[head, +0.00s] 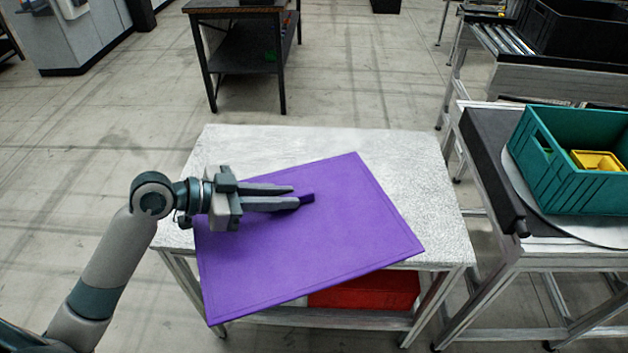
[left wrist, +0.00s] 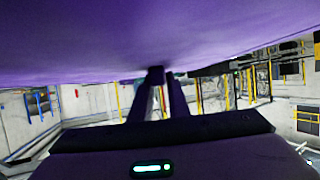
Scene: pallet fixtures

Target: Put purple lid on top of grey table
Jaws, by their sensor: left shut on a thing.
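The purple lid (head: 320,240) is a large flat rectangle with a small handle (head: 306,198) near its middle. My left gripper (head: 294,196) is shut on that handle. The lid appears over the grey table (head: 250,140), turned at an angle to it, and its near left corner reaches past the table's front edge. In the left wrist view the lid (left wrist: 150,45) fills the upper part, and the gripper fingers (left wrist: 160,90) meet at the handle. I cannot tell whether the lid touches the tabletop. My right gripper is not in view.
A red box (head: 365,292) sits on the shelf under the table. At right, a stand holds a teal crate (head: 575,185) with a yellow box (head: 597,160) in it. A dark table (head: 245,60) stands behind. Bare tabletop shows at the back and right.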

